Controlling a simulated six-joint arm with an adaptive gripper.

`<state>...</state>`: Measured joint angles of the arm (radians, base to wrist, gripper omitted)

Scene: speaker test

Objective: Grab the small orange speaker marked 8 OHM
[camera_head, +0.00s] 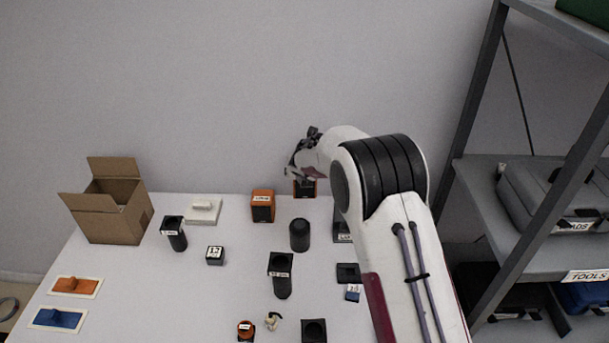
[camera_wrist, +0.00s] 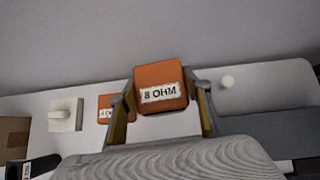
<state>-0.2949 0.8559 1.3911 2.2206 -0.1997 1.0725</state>
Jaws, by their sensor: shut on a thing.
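The small orange speaker marked 8 OHM (camera_wrist: 160,76) is between the fingers of my gripper (camera_wrist: 161,92) in the wrist view. The fingers are shut on its two sides, and its label faces the camera. In the head view my gripper (camera_head: 302,172) is at the table's back edge, with the orange speaker (camera_head: 305,189) just below it, partly hidden by the gripper. I cannot tell whether it touches the table. A second orange speaker (camera_head: 262,206) stands to its left; it also shows in the wrist view (camera_wrist: 104,103), its label partly covered by a finger.
An open cardboard box (camera_head: 118,217) and a white switch-like plate (camera_head: 203,211) are at the left. A grey shelf (camera_head: 480,215) stands right of my arm. A wall is behind.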

